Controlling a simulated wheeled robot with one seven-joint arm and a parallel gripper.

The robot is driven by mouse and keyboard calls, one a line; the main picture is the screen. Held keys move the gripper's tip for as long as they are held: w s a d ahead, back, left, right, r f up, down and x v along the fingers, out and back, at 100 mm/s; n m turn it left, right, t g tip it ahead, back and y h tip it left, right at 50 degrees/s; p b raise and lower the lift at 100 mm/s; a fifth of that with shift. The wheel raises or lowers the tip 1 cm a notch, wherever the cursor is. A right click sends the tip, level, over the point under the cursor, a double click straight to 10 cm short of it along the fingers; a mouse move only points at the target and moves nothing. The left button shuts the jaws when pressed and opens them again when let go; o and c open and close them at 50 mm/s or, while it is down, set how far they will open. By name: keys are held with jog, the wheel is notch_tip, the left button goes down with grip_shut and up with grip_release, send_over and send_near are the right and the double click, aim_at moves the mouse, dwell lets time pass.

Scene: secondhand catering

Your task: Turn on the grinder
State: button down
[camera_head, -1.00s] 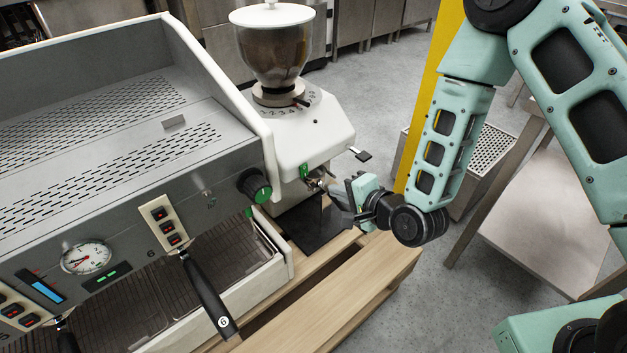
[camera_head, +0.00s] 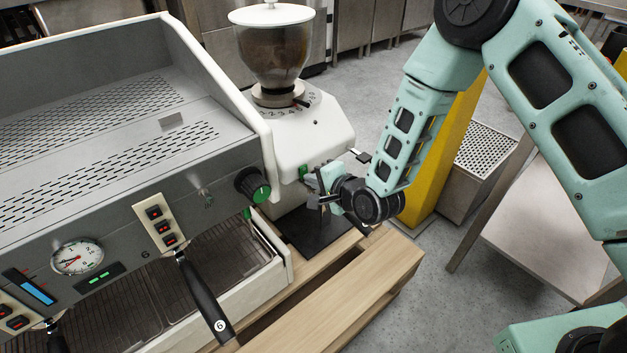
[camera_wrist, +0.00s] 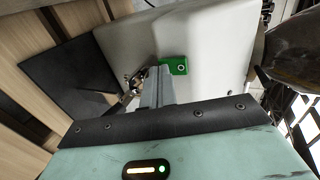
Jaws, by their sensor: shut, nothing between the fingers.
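The white coffee grinder (camera_head: 318,128) stands right of the espresso machine, with a lidded bean hopper (camera_head: 272,48) on top. Its green switch (camera_head: 303,172) is on the front face below the body; the wrist view shows it as a green block with a round mark (camera_wrist: 173,65). My gripper (camera_head: 316,183) is in front of the grinder, its fingertips close to the switch. In the wrist view my shut, empty fingers (camera_wrist: 158,78) end just beside the switch's left edge; I cannot tell if they touch it. The fingers partly hide the grinder's outlet.
The espresso machine (camera_head: 115,185) fills the left, with a green-ended knob (camera_head: 253,186) near my gripper and a portafilter handle (camera_head: 205,298). A wooden stand (camera_head: 345,300) lies below.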

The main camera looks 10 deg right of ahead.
jog(key=shift+w+f, duration=0.1)
jog(key=shift+w, duration=0.05)
jog(key=shift+a+r+p, duration=0.1)
jog(key=shift+r+p, duration=0.55)
jog(key=shift+r, duration=0.25)
